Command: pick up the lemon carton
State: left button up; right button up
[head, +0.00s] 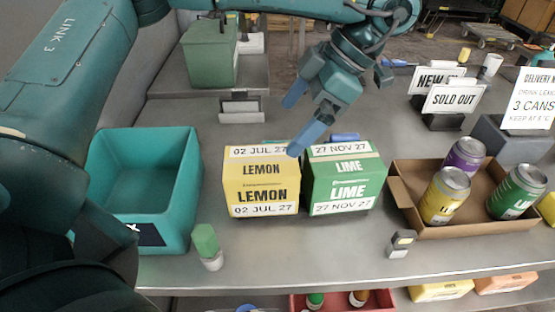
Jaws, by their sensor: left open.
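The yellow lemon carton (261,182), labelled LEMON and dated 02 JUL 27, stands upright on the grey counter. The green lime carton (345,178), labelled LIME and dated 27 NOV 27, stands close on its right. My left gripper (299,122) is open and empty, with its blue fingers spread. It hangs over the cartons' back edge; the nearer fingertip shows in front of the gap between the two cartons. I cannot tell whether it touches either one. My right gripper is not in view.
A teal bin (178,238) stands left of the cartons. A cardboard tray (405,205) with cans stands at the right. Signs, including SOLD OUT (454,98), stand behind.

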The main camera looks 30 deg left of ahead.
aim_at(262, 160)
pick_arm(q)
jog(key=x, duration=0.7)
jog(key=shift+s+r, duration=0.1)
jog(key=shift+s, duration=0.15)
jog(key=shift+p+x, duration=0.85)
jog(key=shift+x, duration=2.2)
jog(key=shift+w+d, duration=0.1)
jog(key=shift+d, duration=0.05)
jog(key=shift+c, duration=0.3)
jog(key=c, duration=1.4)
